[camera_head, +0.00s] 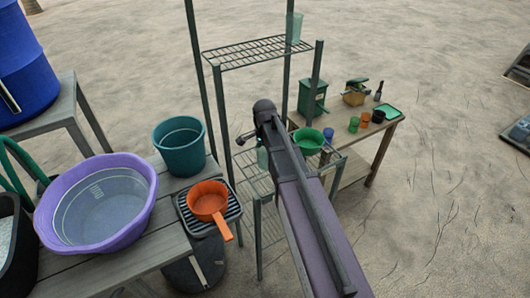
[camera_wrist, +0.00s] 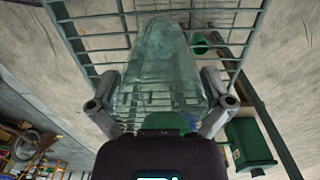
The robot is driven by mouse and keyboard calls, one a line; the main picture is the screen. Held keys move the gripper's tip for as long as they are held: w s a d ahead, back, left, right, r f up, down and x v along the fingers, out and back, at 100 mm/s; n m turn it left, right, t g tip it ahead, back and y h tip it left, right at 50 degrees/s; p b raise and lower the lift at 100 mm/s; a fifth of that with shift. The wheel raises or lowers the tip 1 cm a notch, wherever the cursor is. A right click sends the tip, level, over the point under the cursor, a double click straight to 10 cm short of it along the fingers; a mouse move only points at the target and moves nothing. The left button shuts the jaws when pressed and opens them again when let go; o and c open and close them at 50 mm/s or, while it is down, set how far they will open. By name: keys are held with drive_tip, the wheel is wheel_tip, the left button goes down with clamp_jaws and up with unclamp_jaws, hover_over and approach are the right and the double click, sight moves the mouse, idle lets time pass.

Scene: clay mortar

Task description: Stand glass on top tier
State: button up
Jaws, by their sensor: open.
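A tall pale translucent glass (camera_head: 294,27) stands upright at the right back corner of the rack's wire top tier (camera_head: 255,52) in the head view. A teal translucent vessel (camera_head: 262,156) shows on a lower tier, partly hidden by my arm. In the wrist view a pale green see-through glass shape (camera_wrist: 158,65) lies between the spread fingers of my gripper (camera_wrist: 162,103), with wire shelving behind it. The fingers are open. Whether they touch it is unclear, and so is which vessel this is. In the head view my arm hides most of the gripper.
A green bowl (camera_head: 308,140) sits right of my arm. A side table (camera_head: 384,130) with cups stands beyond, near a green box (camera_head: 312,98). The left bench holds a purple basin (camera_head: 60,225), a teal bucket (camera_head: 180,150) and an orange pan (camera_head: 208,200). Rack posts stand close around my arm.

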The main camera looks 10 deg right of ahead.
drive_tip(key=shift+r, duration=0.2)
wheel_tip(320, 180, up, 12)
drive_tip(key=p, duration=1.2)
idle(0.7)
drive_tip(key=s+n, duration=1.4)
drive_tip(key=s, duration=0.3)
drive_tip(key=shift+d, duration=0.35)
